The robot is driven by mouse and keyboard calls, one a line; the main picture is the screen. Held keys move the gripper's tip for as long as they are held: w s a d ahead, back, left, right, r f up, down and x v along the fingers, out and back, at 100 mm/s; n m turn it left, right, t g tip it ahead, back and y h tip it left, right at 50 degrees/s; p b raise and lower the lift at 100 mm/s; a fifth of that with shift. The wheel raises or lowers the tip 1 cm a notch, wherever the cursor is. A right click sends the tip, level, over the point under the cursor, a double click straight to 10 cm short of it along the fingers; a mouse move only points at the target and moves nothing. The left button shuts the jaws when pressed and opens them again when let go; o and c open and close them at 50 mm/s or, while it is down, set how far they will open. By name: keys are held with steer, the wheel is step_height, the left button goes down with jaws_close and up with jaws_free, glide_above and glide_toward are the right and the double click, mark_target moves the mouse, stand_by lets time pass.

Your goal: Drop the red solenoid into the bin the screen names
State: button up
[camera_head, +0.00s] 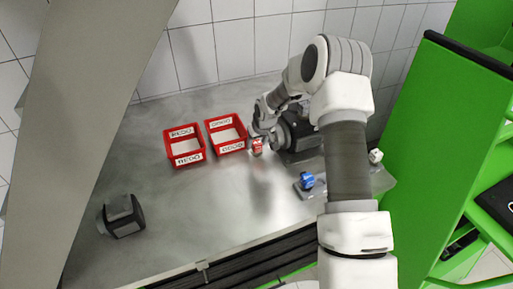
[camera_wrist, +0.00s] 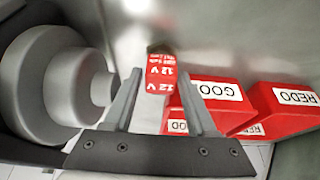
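The red solenoid (camera_head: 257,147), marked 12 V, is between my gripper's fingertips (camera_wrist: 160,75) in the wrist view (camera_wrist: 161,86). In the head view my gripper (camera_head: 256,135) is just right of the right bin, and the solenoid appears near or above the table. Two red bins with white labels stand side by side: the left one (camera_head: 170,150) reads REDO, the right one (camera_head: 209,136) GOOD. In the wrist view the GOOD bin (camera_wrist: 236,117) is nearer than the REDO bin (camera_wrist: 268,101). No readable screen shows.
A dark pump or motor (camera_head: 303,138) stands right of my gripper; its grey round body (camera_wrist: 45,75) is close to the fingers. A blue part (camera_head: 307,180) and a whitish part (camera_head: 376,156) sit to the right. A dark boxy object (camera_head: 125,216) is at front left. The middle table is clear.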

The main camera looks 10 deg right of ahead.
jaws_close()
